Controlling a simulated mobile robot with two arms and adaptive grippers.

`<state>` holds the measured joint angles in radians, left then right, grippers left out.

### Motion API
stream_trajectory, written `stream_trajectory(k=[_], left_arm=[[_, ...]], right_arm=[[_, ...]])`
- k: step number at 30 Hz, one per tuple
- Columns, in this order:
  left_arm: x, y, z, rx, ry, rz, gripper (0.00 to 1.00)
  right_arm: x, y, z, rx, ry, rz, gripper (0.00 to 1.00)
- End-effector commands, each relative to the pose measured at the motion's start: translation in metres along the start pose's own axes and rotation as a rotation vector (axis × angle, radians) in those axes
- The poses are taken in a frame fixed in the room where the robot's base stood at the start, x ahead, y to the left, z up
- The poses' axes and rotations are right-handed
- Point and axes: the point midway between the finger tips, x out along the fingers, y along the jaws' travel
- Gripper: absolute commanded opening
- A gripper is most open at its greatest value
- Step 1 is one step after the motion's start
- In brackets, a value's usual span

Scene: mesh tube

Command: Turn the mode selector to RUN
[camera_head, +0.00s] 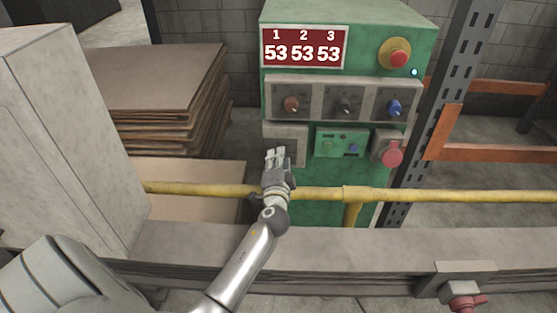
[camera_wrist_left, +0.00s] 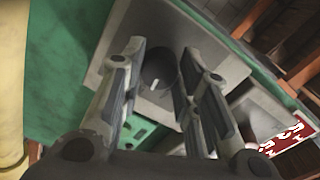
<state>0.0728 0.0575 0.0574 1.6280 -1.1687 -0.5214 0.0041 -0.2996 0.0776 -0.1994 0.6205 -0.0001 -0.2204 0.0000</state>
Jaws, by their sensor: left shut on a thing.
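The mode selector appears as a dark round knob (camera_wrist_left: 159,66) with a short white pointer mark, on a grey plate in the left wrist view. In the head view the grey plate (camera_head: 298,131) sits at the lower left of the green panel (camera_head: 350,15), and the knob is hidden behind my left gripper. My left gripper (camera_head: 275,153) reaches up to this plate. No RUN lettering is legible. My right gripper is not in view.
Above are three rotary knobs in a grey strip (camera_head: 342,82), a red display (camera_head: 303,48) reading 53 three times, and a red button (camera_head: 397,57). A red-capped socket (camera_head: 391,152) is to the right. A yellow rail (camera_head: 420,196) crosses before the panel.

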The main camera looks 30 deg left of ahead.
Motion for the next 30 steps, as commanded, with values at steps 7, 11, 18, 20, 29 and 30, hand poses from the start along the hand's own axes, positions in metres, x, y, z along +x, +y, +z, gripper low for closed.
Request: stream_trajectory(k=[7, 11, 18, 20, 29, 30], left_arm=[[-0.0001, 0.0003, -0.0005, 0.115, -0.005, 0.000, 0.06], [-0.0002, 0.0005, -0.0005, 0.146, -0.007, -0.001, 0.06], [-0.0002, 0.0007, -0.0005, 0.166, -0.008, -0.001, 0.06], [-0.0002, 0.0008, -0.0005, 0.167, -0.008, -0.001, 0.06], [-0.0002, 0.0009, -0.0004, 0.166, -0.008, -0.001, 0.39], [-0.0002, 0.0008, -0.0004, 0.165, -0.008, -0.001, 0.44]], right_arm=[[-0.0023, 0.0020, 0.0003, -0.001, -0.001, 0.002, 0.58], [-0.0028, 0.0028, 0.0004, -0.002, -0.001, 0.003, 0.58], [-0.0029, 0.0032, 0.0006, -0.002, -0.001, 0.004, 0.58], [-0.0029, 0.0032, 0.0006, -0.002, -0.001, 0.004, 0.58], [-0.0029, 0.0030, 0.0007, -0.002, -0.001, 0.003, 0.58], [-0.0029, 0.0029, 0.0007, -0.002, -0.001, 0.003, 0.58]])
